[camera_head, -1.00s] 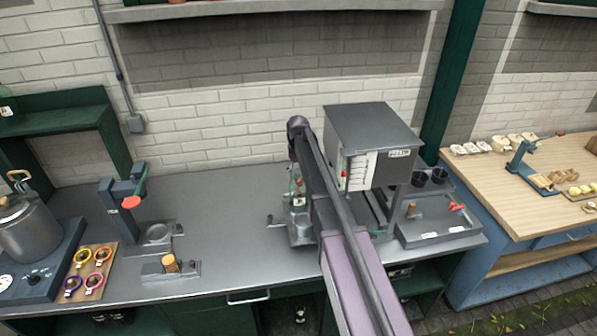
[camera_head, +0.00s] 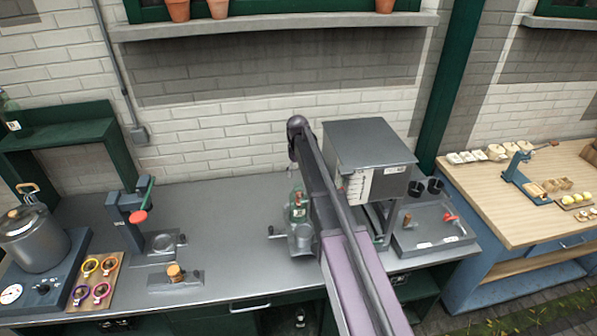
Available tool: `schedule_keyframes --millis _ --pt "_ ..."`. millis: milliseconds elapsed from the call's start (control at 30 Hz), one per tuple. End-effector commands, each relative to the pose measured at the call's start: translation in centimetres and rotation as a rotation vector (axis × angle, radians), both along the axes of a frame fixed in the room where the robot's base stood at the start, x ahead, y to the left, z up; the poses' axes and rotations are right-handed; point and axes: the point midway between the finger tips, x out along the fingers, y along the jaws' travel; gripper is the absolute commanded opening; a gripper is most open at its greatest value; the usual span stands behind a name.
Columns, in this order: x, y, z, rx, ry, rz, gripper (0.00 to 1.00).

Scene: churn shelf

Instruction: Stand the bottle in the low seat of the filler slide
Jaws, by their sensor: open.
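A clear, greenish glass bottle (camera_head: 297,207) with a pale label stands upright near the middle of the grey bench, just left of my arm. It is partly hidden by the arm. The filler (camera_head: 368,160) is a grey box with a white panel, right of the arm. Grey metal parts (camera_head: 302,238), with a small handle at their left, show just in front of the bottle; I cannot tell if they are the slide. The low seat cannot be made out. My purple and grey arm crosses the view, and my gripper is not visible.
A press with a red knob (camera_head: 139,216), a small cork block (camera_head: 175,274), coloured rings on a board (camera_head: 118,268) and a pot (camera_head: 35,238) stand to the left. A grey tray (camera_head: 435,228) is at the right. The bench between press and bottle is clear.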

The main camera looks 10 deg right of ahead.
Motion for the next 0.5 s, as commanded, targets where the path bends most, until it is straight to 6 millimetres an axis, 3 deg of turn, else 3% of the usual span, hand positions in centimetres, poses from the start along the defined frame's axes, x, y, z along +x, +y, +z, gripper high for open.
schedule_keyframes --millis 500 --pt "0.0 0.0 4.7 0.0 0.0 0.0 0.8"
